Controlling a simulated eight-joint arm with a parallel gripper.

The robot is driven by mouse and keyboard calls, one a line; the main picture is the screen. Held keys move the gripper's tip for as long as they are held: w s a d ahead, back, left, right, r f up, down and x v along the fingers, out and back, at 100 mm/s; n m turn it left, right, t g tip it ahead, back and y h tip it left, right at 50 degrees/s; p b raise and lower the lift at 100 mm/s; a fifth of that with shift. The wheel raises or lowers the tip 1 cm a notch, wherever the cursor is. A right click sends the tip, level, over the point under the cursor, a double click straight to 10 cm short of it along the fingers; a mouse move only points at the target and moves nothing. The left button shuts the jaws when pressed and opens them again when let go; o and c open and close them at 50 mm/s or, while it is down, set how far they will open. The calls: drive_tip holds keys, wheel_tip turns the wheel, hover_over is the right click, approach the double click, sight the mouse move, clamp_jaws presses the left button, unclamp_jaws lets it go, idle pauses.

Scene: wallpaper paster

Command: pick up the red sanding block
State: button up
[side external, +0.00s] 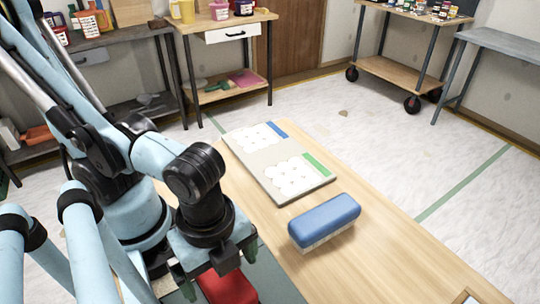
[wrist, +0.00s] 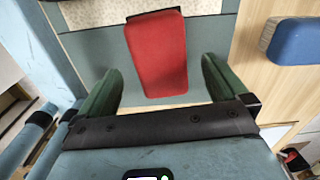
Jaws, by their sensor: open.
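The red sanding block (wrist: 157,55) lies on a grey-green surface in the wrist view, between and beyond the two green fingers of my gripper (wrist: 153,85). The fingers are apart, with a gap on both sides of the block. In the side external view, only part of the red block (side external: 228,286) shows at the bottom, below my gripper (side external: 212,270). My arm and gripper hide the rest of it. I cannot tell the exact height of the fingers over the block.
A blue block (side external: 324,220) with a pale underside sits on the wooden table (side external: 375,262), right of my gripper. A board (side external: 262,172) with white round pieces and blue and green strips lies behind it. Bare wood lies around the blue block.

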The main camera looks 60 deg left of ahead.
drive_tip(key=shift+a+f, duration=0.15)
drive_tip(key=shift+f, duration=1.8)
drive_tip(key=c, duration=1.1)
drive_tip(key=shift+r, duration=0.15)
drive_tip(key=shift+r, duration=4.9)
